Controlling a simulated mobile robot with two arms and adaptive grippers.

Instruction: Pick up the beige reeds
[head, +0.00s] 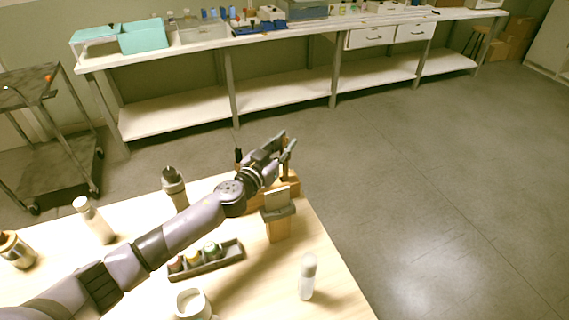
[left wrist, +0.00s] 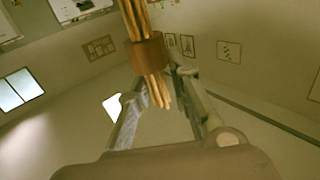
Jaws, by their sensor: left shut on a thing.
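My left gripper (head: 284,143) is at the far end of the table, above a wooden block stand (head: 288,184). In the left wrist view the beige reeds (left wrist: 160,90) are a bundle of thin sticks with a brown band (left wrist: 146,52) around them. They lie between the fingers of my left gripper (left wrist: 163,84), which is shut on them. In the head view the reeds are small and largely hidden by the gripper. The right gripper is in neither view.
A dark tray (head: 222,263) with small round items, a white mug (head: 193,304), a white bottle (head: 307,276) and a wooden holder (head: 277,228) are on the table. More bottles (head: 93,219) stand at left. The floor at right is clear.

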